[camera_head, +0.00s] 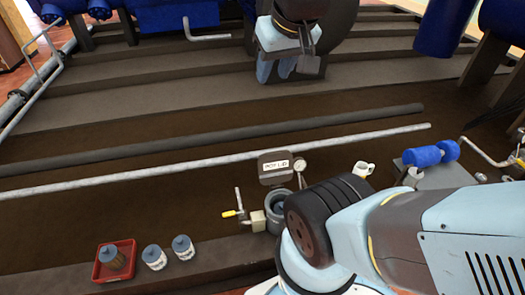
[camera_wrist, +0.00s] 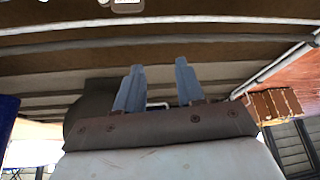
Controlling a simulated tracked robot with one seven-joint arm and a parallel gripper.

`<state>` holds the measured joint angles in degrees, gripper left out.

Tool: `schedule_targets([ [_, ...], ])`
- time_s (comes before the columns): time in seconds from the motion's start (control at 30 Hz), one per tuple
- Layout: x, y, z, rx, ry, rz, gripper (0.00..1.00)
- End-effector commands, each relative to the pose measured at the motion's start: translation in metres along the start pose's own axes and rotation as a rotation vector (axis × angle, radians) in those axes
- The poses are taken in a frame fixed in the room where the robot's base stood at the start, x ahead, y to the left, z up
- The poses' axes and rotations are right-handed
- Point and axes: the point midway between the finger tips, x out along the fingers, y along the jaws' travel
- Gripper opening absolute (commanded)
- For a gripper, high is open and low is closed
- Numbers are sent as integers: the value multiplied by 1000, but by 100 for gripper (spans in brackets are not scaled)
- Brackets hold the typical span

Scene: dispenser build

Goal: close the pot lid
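The pot lid (camera_head: 275,168) is a dark plate with a white "POT LID" label. It stands raised above and behind the grey round pot (camera_head: 276,197), so the lid is open. The pot's right side is hidden by my arm. My gripper (camera_head: 275,71) is at the top middle of the head view, well beyond the lid and the long pipes. In the wrist view its two blue-grey fingers (camera_wrist: 158,88) are apart with nothing between them. A pale-edged plate (camera_wrist: 127,5), cut off at the top of the wrist view, may be the lid.
A gauge (camera_head: 300,164) is beside the lid. A yellow-handled valve (camera_head: 230,213) is left of the pot. A red tray (camera_head: 116,262) with a bottle and two more bottles stand front left. A white cup (camera_head: 363,169) and blue roller (camera_head: 430,155) are right.

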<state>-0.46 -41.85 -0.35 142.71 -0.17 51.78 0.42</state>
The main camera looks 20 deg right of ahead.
Motion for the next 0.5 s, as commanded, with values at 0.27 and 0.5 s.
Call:
schedule_targets([
  [0.27, 26, 3, -27, 28, -115, -9, 38],
  [0.5, 58, 4, -53, 55, -225, 0, 38],
])
